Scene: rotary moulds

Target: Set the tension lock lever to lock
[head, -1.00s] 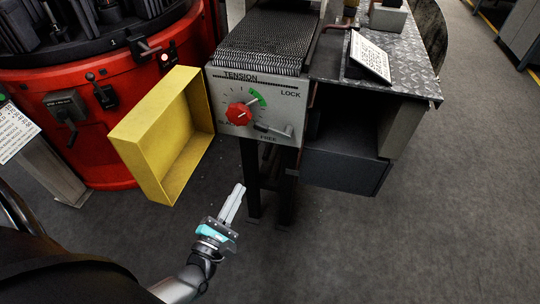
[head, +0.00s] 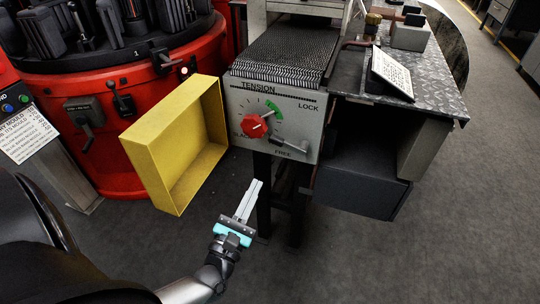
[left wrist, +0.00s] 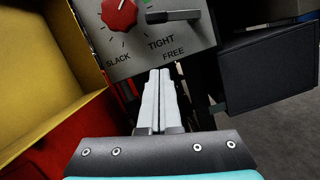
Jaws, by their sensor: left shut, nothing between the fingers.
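The tension panel (head: 240,110) is a pale box face with a red knob (head: 255,126), a green mark, and the words LOCK at upper right and FREE at the bottom. The lock lever (head: 292,146) is a dark bar with a lighter tip at the lower right of the panel. It points right and slightly down, nearer FREE than LOCK. In the left wrist view the lever (left wrist: 175,15) lies nearly level above the words TIGHT and FREE. My left gripper (head: 257,183) is shut and empty, below the panel; its fingertips (left wrist: 160,74) appear just under FREE. My right gripper is out of view.
An open yellow box (head: 165,155) stands left of the panel, before a red rotary machine (head: 105,165). A dark drawer unit (head: 355,178) sits right of the panel, under a metal worktop (head: 430,80). Dark legs stand beneath the panel. Grey floor lies open in front.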

